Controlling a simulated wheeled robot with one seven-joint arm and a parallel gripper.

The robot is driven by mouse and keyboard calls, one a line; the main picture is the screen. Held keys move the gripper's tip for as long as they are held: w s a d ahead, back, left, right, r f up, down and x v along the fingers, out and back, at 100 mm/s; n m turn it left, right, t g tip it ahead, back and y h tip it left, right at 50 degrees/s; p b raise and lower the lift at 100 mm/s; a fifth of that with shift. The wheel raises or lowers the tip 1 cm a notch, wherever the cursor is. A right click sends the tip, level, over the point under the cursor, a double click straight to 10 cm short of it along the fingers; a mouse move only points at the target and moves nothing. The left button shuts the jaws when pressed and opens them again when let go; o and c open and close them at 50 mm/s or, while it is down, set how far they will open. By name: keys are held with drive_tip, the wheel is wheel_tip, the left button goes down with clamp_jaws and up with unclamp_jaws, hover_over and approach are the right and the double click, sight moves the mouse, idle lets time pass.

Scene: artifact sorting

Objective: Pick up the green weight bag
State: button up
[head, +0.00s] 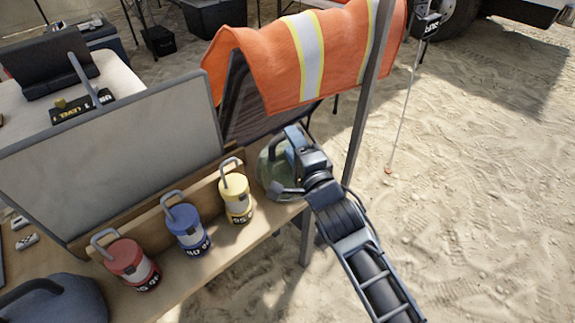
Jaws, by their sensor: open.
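The green weight bag (267,172) is a rounded, dull green bag at the right end of the wooden shelf, in the middle of the head view. My gripper (287,168) is right at it, coming in from the lower right. The jaws are open, with one finger toward the top of the bag and the other low across its front. My gripper hides the bag's right part and most of its top. I cannot tell whether the fingers touch it.
Red (128,262), blue (187,228) and yellow (236,194) handled canisters stand left of the bag. A grey panel (115,160) rises behind them. A dark blue bag (55,302) sits lower left. A metal post (366,95) and orange vest (275,62) are close behind.

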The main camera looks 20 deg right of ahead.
drive_tip(key=shift+w, duration=0.85)
clamp_jaws()
idle(0.8)
drive_tip(key=shift+r, duration=0.3)
